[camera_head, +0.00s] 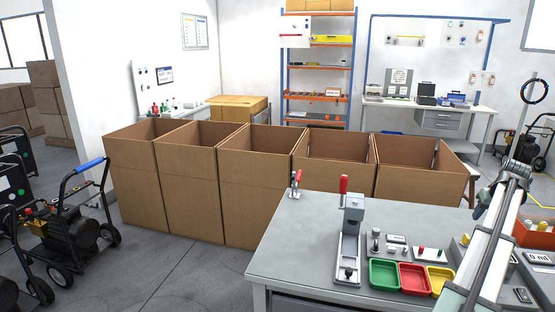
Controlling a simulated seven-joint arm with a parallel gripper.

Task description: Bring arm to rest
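My arm (492,245) shows at the right, over the right part of the grey workbench (300,230). It slopes up from the bottom edge to a joint near the back edge of the bench. A short grey part, which looks like my gripper (482,208), is left of that joint. Its fingers are too small and too overlapped by the arm to tell if they are open or shut. I see nothing clearly held in it.
The bench bears a grey press fixture (351,230) with a red handle, a small red-handled clamp (295,184), and green (384,274), red (414,279) and yellow (439,281) trays. Several open cardboard boxes (190,190) stand behind. An orange bin (535,238) is right of my arm.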

